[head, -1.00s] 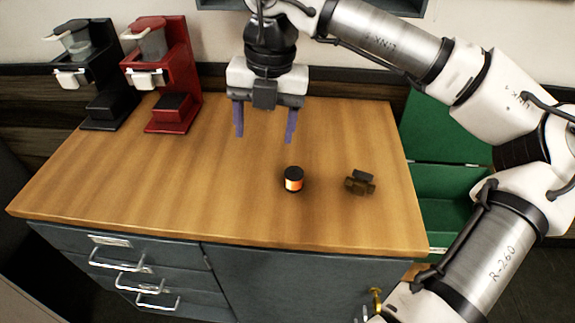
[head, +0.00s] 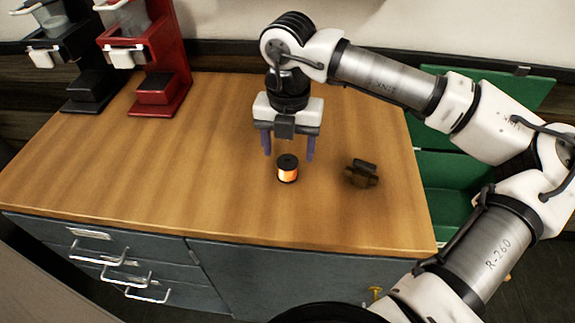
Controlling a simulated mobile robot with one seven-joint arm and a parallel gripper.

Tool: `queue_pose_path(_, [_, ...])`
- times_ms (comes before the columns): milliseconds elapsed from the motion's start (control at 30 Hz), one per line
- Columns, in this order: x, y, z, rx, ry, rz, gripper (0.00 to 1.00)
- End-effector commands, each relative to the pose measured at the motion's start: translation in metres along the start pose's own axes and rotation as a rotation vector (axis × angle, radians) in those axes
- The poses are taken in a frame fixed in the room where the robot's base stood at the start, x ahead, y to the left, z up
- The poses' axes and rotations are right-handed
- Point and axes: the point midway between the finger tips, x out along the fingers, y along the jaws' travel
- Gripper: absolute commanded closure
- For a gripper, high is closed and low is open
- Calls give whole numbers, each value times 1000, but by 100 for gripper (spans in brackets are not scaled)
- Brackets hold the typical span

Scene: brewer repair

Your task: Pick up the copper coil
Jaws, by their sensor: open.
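The copper coil (head: 288,174) is a small spool with a black top and a bright orange copper winding. It stands upright on the wooden counter. My gripper (head: 289,156) points down with its two purple fingers open. In the picture the fingertips are just above and behind the coil, one to each side of its top. I cannot tell how far the fingers are from the coil in depth. Nothing is between the fingers that I can see.
A dark brown metal part (head: 361,173) sits on the counter to the right of the coil. A red brewer (head: 172,62) and a black brewer (head: 82,60) stand at the back left. A green open box (head: 450,205) is beyond the counter's right edge. The left counter area is clear.

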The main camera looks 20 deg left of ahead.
Motion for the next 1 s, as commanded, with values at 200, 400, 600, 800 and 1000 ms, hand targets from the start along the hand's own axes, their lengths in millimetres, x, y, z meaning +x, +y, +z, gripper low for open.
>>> queue_pose_path(200, [28, 1, -6, -1, 5, 3, 36])
queue_pose_path(400, [47, 1, -6, -1, 2, 1, 36])
queue_pose_path(600, [48, 1, -5, 0, 1, 1, 36])
queue_pose_path(800, [48, 1, -5, 0, 1, 1, 61])
queue_pose_path(1000, [48, 1, -5, 0, 1, 1, 86])
